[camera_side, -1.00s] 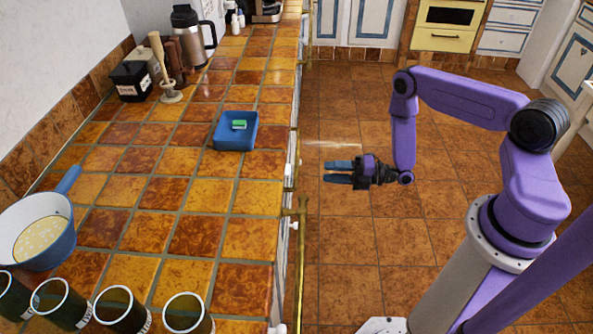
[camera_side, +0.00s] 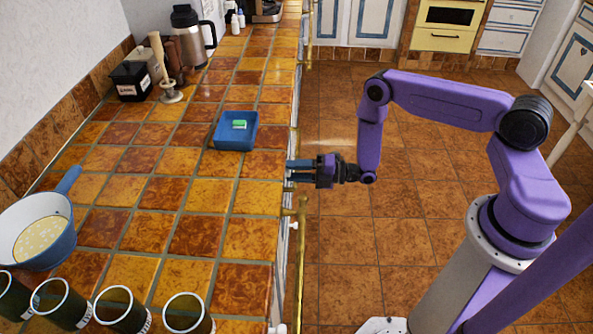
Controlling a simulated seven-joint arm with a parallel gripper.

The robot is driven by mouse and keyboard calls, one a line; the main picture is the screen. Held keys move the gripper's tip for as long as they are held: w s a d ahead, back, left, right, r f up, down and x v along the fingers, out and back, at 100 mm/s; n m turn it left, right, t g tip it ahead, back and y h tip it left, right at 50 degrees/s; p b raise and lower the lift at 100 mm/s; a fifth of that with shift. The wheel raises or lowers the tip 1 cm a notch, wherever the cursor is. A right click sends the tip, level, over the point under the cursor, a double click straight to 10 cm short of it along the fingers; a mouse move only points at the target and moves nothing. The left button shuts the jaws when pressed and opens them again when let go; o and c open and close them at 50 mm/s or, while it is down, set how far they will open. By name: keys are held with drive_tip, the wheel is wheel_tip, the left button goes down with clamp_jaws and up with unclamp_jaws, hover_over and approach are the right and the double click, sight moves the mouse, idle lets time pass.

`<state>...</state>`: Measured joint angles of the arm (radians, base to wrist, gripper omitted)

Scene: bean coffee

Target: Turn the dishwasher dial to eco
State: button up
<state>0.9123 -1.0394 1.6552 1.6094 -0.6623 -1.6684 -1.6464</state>
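My gripper (camera_side: 298,171) is at the front edge of the tiled counter, pointing left with its two blue fingers one above the other in the picture. A gap shows between the fingers, so it looks open. The fingertips reach the counter front, and I cannot tell whether they touch anything. The dishwasher front faces away from this view, and its dial and markings cannot be made out. A small white knob (camera_side: 293,226) sticks out from the counter front, nearer the camera than my gripper; I cannot tell whether it is the dial.
Brass rails (camera_side: 302,245) stand out along the counter front near my gripper. On the counter (camera_side: 200,235) are a blue tray (camera_side: 222,141) with a green-and-white sponge (camera_side: 239,124), a blue pan (camera_side: 40,250) and several dark cups.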

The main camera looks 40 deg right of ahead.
clamp_jaws()
drive_tip(key=shift+m, duration=13.9)
unclamp_jaws()
